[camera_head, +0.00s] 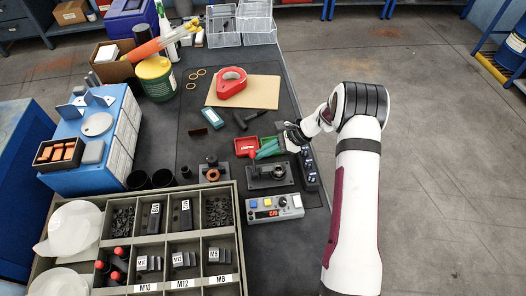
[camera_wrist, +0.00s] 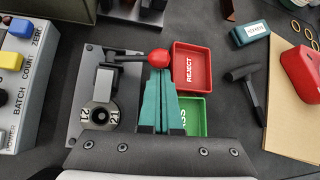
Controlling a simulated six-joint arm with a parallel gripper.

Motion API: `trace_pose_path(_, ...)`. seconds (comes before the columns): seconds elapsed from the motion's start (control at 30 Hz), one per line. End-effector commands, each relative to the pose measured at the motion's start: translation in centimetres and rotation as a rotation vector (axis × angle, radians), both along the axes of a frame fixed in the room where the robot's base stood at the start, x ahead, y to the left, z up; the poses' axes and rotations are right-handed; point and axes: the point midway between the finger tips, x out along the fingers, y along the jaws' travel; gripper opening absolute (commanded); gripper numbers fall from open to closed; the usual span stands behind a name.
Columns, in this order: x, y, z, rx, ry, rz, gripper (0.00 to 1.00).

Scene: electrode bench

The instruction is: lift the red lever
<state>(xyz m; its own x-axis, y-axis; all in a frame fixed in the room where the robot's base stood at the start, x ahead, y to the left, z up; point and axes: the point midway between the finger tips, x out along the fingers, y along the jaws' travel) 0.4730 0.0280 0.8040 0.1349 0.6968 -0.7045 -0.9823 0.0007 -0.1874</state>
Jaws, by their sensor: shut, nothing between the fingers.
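The red lever's round knob (camera_wrist: 158,56) sits at the end of a thin dark arm from a grey block on a dark base plate (camera_wrist: 76,122). The plate also carries a round part with number marks. In the head view the lever's fixture (camera_head: 270,187) stands on the bench mat, its red knob at the upper left. My gripper (camera_wrist: 159,74) has teal fingers, closed together and empty. In the wrist view their tips appear right at the knob; whether they touch it I cannot tell. The gripper also shows in the head view (camera_head: 258,154).
A red REJECT tray (camera_wrist: 193,68) and a green tray (camera_wrist: 194,116) lie beside the fingers, the green one partly hidden. A button box (camera_head: 274,208) stands in front of the fixture. A compartment tray (camera_head: 226,188) is at the left. A hammer (camera_wrist: 246,84) lies beyond the trays.

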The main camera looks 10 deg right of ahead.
Motion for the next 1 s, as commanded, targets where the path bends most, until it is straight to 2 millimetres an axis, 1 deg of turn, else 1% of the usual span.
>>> trace_pose_path(0.77, -0.3, 0.0, 0.9, -0.001, -0.151, 0.001, 0.00)
trace_pose_path(1.0, -0.6, 0.0, 1.4, 0.000, -0.241, -0.001, 0.00)
